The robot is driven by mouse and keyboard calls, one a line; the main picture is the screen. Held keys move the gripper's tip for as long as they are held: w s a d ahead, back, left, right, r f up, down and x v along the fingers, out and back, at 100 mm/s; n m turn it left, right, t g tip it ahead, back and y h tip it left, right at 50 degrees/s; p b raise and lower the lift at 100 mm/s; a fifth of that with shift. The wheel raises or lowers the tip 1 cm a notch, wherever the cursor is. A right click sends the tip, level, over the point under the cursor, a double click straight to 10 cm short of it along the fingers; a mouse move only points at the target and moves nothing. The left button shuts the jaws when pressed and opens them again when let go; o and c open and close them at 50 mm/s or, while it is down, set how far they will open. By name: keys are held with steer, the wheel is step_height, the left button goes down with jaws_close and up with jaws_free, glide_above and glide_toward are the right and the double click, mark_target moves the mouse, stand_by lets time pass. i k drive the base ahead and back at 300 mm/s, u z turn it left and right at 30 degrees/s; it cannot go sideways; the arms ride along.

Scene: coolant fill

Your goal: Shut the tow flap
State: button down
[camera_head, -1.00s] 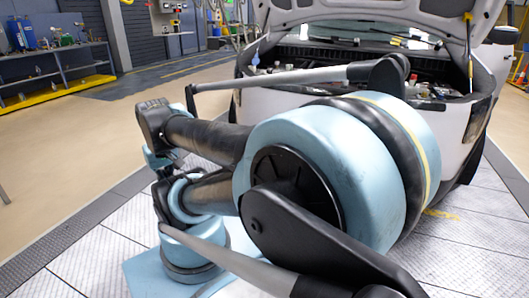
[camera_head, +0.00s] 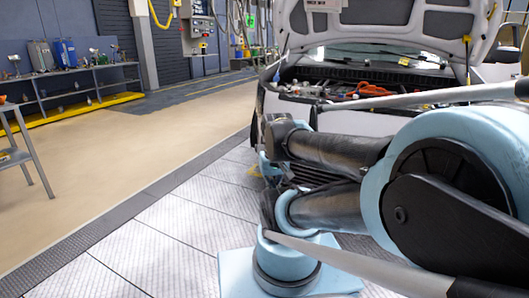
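The white car (camera_head: 290,104) stands ahead at the right with its hood raised. I cannot make out the tow flap; my own arm hides most of the car's front, so whether the flap is open or shut does not show. My arm's blue and black links (camera_head: 330,150) fill the right and lower middle of the view. I cannot pick out my gripper or its fingertips.
The raised hood (camera_head: 385,28) is over the open engine bay (camera_head: 370,80). A metal workbench (camera_head: 90,88) with containers and tools stands at the far left. A grey table or cart (camera_head: 22,150) is at the left edge. The floor between is clear.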

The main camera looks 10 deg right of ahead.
mark_target(259, 148)
steer(key=z, duration=0.35)
steer(key=i, duration=0.95)
steer(key=u, duration=0.25)
